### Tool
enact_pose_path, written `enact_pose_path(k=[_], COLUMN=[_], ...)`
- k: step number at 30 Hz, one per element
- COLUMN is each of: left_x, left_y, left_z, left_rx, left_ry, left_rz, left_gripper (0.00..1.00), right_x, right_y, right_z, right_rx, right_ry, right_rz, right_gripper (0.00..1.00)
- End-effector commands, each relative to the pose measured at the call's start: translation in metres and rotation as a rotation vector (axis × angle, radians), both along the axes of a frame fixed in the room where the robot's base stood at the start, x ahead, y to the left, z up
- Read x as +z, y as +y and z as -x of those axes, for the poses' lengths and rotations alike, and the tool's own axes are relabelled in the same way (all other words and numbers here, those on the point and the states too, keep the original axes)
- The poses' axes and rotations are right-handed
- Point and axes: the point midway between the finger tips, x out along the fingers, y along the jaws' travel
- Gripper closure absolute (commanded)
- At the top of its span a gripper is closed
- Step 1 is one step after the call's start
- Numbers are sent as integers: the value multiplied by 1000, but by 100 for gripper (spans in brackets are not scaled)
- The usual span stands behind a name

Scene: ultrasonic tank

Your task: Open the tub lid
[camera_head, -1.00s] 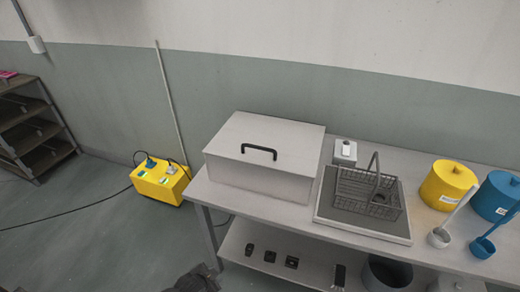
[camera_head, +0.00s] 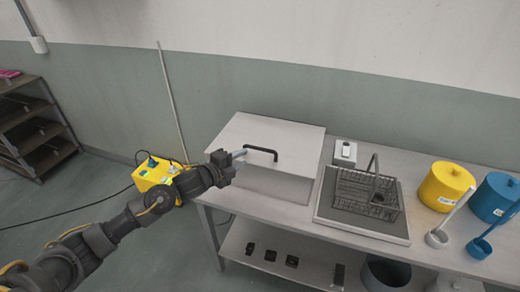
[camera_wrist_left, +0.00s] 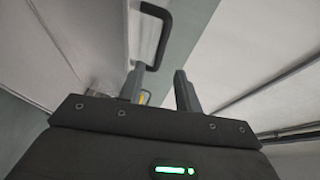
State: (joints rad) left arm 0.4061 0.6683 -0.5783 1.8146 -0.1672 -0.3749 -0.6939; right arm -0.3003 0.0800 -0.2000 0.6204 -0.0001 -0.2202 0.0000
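The tub is a pale box on the left end of the table, and its flat lid (camera_head: 270,132) is shut. A black bar handle (camera_head: 260,150) stands on the lid near its front edge. My left gripper (camera_head: 239,157) is in front of the tub's front left, just left of the handle. In the left wrist view its two fingers (camera_wrist_left: 158,86) are apart with nothing between them, and the black handle (camera_wrist_left: 162,38) shows just beyond the fingertips. I cannot tell whether a finger touches it. My right gripper is in no view.
A wire basket (camera_head: 366,192) sits on a grey tray right of the tub. A yellow canister (camera_head: 445,186), a blue canister (camera_head: 494,198) and ladles stand farther right. A yellow box (camera_head: 152,173) with cables is on the floor to the left. A lower shelf (camera_head: 234,240) holds small black items.

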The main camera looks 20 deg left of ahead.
Motion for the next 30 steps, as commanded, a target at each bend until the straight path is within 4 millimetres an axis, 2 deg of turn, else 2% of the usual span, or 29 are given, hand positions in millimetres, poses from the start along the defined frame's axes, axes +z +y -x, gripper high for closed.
enact_pose_path(k=[9, 15, 21, 30], left_x=[-7, -14, -18, -18], left_y=[-25, -38, -43, -44], left_z=[-51, -76, -88, -89], left_rx=[2, 3, 3, 2], left_ry=[1, 2, 2, 1], left_rz=[5, 3, 3, 2], left_gripper=[66, 66, 66, 66], right_x=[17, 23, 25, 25], right_y=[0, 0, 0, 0], right_z=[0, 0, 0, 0], right_rx=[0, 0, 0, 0], right_ry=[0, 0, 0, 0], right_rz=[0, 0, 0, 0], right_gripper=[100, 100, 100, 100])
